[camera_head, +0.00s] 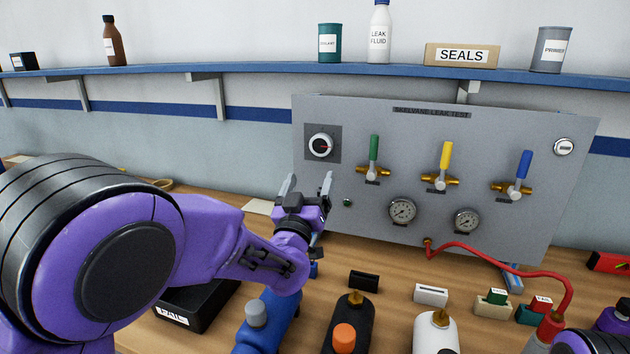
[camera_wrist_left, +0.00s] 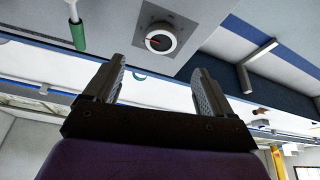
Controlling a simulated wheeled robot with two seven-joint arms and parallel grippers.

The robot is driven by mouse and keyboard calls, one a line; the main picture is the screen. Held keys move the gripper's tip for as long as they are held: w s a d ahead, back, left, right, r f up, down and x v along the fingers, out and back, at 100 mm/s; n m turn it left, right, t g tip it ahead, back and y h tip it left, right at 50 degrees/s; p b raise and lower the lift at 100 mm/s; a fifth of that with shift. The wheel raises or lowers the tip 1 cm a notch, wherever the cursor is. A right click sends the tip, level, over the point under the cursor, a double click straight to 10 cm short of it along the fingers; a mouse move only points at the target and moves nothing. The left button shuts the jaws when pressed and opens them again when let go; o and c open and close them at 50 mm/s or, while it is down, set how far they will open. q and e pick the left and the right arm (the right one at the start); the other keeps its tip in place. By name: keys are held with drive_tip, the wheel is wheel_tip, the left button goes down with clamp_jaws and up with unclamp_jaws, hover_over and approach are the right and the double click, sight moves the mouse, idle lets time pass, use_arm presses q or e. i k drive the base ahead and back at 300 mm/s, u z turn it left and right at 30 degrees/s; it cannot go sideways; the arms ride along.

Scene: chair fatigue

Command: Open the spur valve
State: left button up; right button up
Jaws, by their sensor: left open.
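A grey leak-test panel (camera_head: 345,225) stands at the back of the bench. It carries three brass valves with upright or slightly tilted levers: a green-handled valve (camera_head: 374,158), a yellow-handled valve (camera_head: 442,168) and a blue-handled valve (camera_head: 519,176). The small labels under them are too small to read, so I cannot tell which is the spur valve. My left gripper (camera_head: 308,184) is open and empty, in front of the panel's left part, below the round dial and left of the green handle. The green handle (camera_wrist_left: 77,32) also shows in the left wrist view.
A round dial (camera_head: 321,145) sits at the panel's upper left. Two gauges (camera_head: 402,210) are below the valves. A red hose (camera_head: 500,257) runs from the panel to the right. Several bottles and a black FAIL bin (camera_head: 205,308) crowd the bench front. A blue shelf (camera_head: 260,68) runs above.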

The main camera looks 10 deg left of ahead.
sight(522, 173)
drive_tip(key=z, duration=0.05)
drive_tip(key=k, duration=1)
drive_tip(key=u, duration=0.05)
